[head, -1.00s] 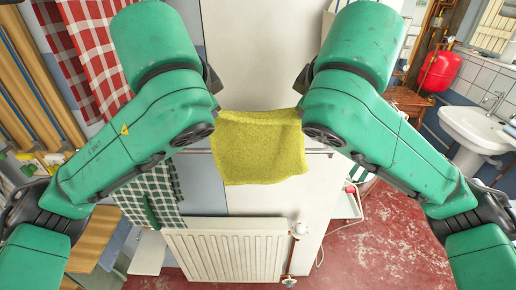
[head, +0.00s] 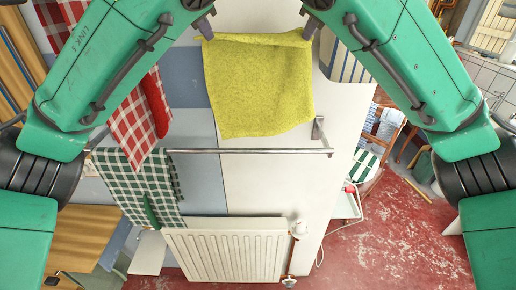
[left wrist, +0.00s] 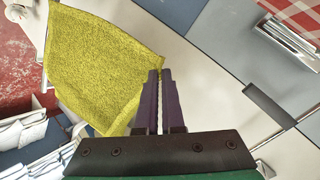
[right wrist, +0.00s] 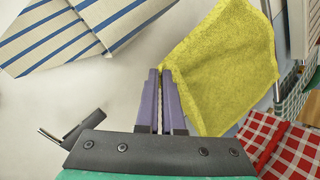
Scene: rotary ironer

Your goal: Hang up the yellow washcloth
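The yellow washcloth (head: 258,85) hangs spread between my two grippers in the head view, above and in front of a metal towel rail (head: 250,151). My left gripper (head: 207,32) is shut on its upper left corner. My right gripper (head: 308,30) is shut on its upper right corner. In the left wrist view the cloth (left wrist: 95,65) hangs from the closed purple fingers (left wrist: 158,75). In the right wrist view the cloth (right wrist: 225,70) hangs from the closed fingers (right wrist: 160,75). The cloth's lower edge is free and appears apart from the rail.
A green checked cloth (head: 140,185) hangs at the rail's left, with a red checked cloth (head: 135,120) above it. A white radiator (head: 225,250) is below. A blue-striped cloth (head: 345,62) is at right. The rail's middle and right stretch is bare.

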